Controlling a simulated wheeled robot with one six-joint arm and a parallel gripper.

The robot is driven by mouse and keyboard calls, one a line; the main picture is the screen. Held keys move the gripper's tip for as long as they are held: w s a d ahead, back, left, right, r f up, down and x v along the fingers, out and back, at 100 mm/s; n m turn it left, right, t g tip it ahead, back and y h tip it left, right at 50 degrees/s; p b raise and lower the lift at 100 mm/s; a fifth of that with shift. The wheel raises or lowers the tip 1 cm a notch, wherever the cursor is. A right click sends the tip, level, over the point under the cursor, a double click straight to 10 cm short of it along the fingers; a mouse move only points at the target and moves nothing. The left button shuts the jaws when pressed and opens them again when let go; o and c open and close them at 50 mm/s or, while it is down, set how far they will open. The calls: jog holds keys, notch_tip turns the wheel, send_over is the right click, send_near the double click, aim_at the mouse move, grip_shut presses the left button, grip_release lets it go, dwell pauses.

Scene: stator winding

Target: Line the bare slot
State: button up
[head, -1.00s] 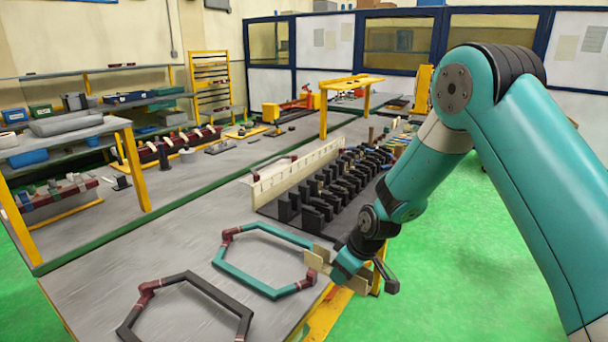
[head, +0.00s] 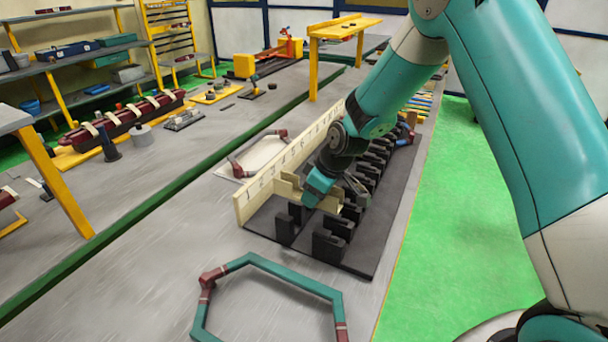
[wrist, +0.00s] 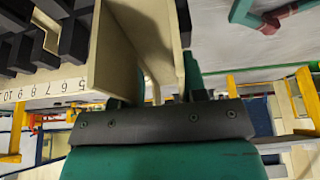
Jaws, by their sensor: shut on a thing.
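My gripper (head: 322,190) is shut on a cream folded slot liner (head: 332,205), whose flat walls stick out on both sides of the jaws. In the wrist view the liner (wrist: 130,45) fills the space in front of my gripper (wrist: 155,92). It is held above the near part of the stator, rows of black teeth (head: 330,240) on a dark base. A cream strip with slot numbers (head: 262,190) stands along the teeth's left side; several digits show in the wrist view (wrist: 60,90). The arm and liner hide some slots, and I cannot tell which slot is bare.
A teal hexagonal coil (head: 270,262) lies on the grey bench in front of the stator. Another coil (head: 240,168) lies behind the numbered strip. A yellow stand (head: 340,28) is at the back.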

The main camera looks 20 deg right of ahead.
jog(key=shift+w+f, duration=0.15)
jog(key=shift+w, duration=0.05)
jog(key=shift+f, duration=0.15)
notch_tip(320, 180, down, 4)
jog(key=b, duration=0.2)
jog(key=shift+b, duration=0.4)
jog(key=shift+s+f+b, duration=0.1)
jog(key=shift+f+b, duration=0.15)
jog(key=shift+b, duration=0.05)
jog(key=shift+s+d+f+b, duration=0.1)
jog(key=shift+d+f+b, duration=0.05)
jog(key=shift+f+b, duration=0.5)
jog(key=shift+f, duration=0.15)
dwell(0.4)
jog(key=o, duration=0.8)
